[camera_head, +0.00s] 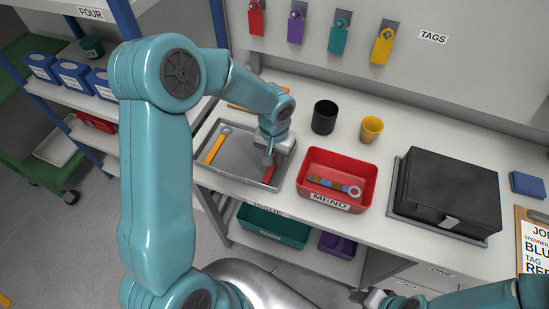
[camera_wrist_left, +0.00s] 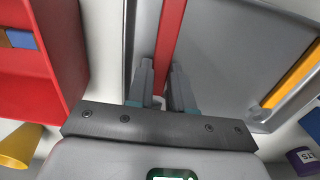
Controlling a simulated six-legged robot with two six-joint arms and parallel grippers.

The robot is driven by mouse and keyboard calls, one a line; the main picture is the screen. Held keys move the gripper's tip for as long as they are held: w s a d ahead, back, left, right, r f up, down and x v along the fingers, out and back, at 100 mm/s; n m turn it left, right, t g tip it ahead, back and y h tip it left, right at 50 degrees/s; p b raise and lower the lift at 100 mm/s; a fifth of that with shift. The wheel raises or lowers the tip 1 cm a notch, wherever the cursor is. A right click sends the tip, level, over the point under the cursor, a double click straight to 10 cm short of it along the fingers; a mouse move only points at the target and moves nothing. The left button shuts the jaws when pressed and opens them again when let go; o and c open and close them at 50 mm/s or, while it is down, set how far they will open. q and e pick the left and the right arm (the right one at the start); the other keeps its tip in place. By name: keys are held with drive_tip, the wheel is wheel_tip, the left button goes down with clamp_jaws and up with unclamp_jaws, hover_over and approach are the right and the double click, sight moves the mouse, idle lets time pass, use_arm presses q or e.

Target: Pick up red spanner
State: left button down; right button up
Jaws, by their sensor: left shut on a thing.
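The red spanner (camera_head: 269,175) lies in the grey metal tray (camera_head: 240,178) on the bench, near the tray's right side. My left gripper (camera_head: 269,158) reaches down over it from above and is shut on it. In the left wrist view, the two fingers of the left gripper (camera_wrist_left: 162,75) stand on either side of the red spanner's bar (camera_wrist_left: 171,30). The spanner's end under the gripper is hidden. My right gripper (camera_head: 372,297) is at the bottom edge of the head view, away from the tray; its jaws are unclear.
A yellow spanner (camera_head: 214,149) lies at the tray's left. A red MEND bin (camera_head: 357,172) with another spanner stands close on the right. A black cup (camera_head: 324,117), yellow cup (camera_head: 371,129) and black case (camera_head: 450,190) stand on the bench. Coloured tags hang behind.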

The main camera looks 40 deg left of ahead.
use_arm(q)
wheel_tip(320, 180, up, 20)
drive_tip(key=shift+f+b, duration=0.15)
drive_tip(key=shift+b, duration=0.2)
drive_tip(key=shift+s, duration=0.15)
idle(0.6)
